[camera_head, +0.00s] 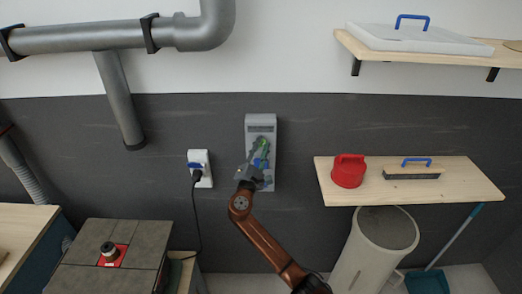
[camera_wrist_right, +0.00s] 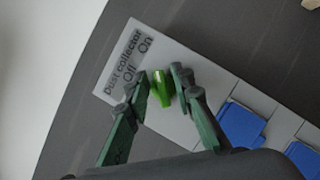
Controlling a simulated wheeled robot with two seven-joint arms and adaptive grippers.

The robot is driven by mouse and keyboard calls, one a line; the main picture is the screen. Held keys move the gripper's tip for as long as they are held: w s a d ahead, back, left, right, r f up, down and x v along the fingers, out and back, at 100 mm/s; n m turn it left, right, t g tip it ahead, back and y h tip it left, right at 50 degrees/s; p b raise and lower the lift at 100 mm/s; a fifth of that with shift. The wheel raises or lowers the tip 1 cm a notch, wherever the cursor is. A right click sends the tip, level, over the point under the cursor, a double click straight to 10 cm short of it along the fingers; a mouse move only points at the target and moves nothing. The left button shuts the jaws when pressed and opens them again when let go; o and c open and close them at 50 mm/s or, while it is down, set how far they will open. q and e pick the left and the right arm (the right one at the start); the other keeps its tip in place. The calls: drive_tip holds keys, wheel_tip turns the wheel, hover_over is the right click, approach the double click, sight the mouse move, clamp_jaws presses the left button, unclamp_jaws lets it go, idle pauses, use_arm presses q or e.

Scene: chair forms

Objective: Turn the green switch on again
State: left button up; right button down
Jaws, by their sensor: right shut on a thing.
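The grey switch panel (camera_head: 260,123) is fixed to the dark wall. In the right wrist view its label plate (camera_wrist_right: 135,50) reads "Dust collector" with "Off" and "On". The green switch (camera_wrist_right: 161,88) stands out from the panel just by that label, and a bit of it shows in the head view (camera_head: 263,144). My right gripper (camera_head: 256,157) is at the panel, its fingers on both sides of the green switch and shut on it (camera_wrist_right: 162,85). I cannot tell clearly which way the switch leans. My left gripper is not in view.
A wooden shelf (camera_head: 470,180) with a red container (camera_head: 348,171) and a brush (camera_head: 412,172) juts out at right. Grey pipes (camera_head: 90,37) run upper left.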

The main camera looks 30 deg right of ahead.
drive_tip(key=m+g, duration=0.2)
drive_tip(key=m, duration=0.3)
drive_tip(key=shift+f+b, duration=0.15)
drive_tip(key=shift+b, duration=0.25)
drive_tip(key=shift+f+m+g+y, duration=0.1)
drive_tip(key=shift+m+g+y, duration=0.5)
drive_tip(key=shift+m, duration=1.5)
drive_tip(key=c, duration=2)
unclamp_jaws()
drive_tip(key=shift+c, duration=0.2)
drive_tip(key=v, duration=1.2)
